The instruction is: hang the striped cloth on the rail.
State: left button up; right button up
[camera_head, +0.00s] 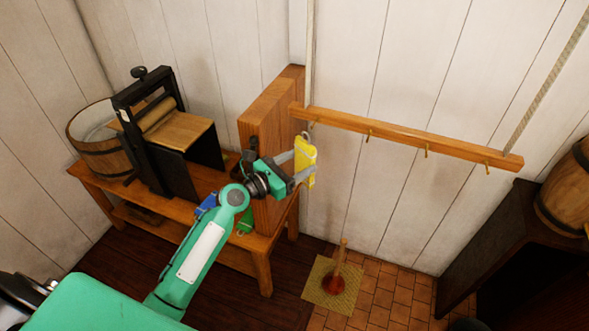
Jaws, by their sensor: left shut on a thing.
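My left gripper (303,166) is shut on a yellow cloth (304,151) and holds it upright in the air. A pale loop shows at the cloth's top. Stripes on it are too small to make out. The wooden rail (400,134) runs along the white plank wall, with several small brass hooks on its front. The cloth is near the rail's left end, just below it in the picture. I cannot tell whether the loop touches a hook. My right gripper is not in view.
A wooden bench (185,209) at left carries a wooden tub (98,150), a black-framed wringer (150,130) and a tall wooden board (268,108). Blue and green items lie near my arm. A plunger (335,280) stands on a mat. A barrel (568,190) sits at right.

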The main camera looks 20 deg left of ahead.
aim_at(296, 157)
pick_arm(q)
jog(key=shift+w+f+b, duration=0.15)
jog(key=shift+w+b, duration=0.35)
jog(key=shift+w, duration=0.65)
jog(key=shift+w, duration=0.1)
jog(key=shift+w, duration=0.4)
jog(key=shift+p, duration=0.4)
jog(key=shift+w, duration=0.25)
jog(key=shift+w, duration=0.6)
jog(key=shift+w+d+f, duration=0.1)
jog(key=shift+w+f, duration=0.2)
jog(key=shift+f, duration=0.15)
dwell(0.8)
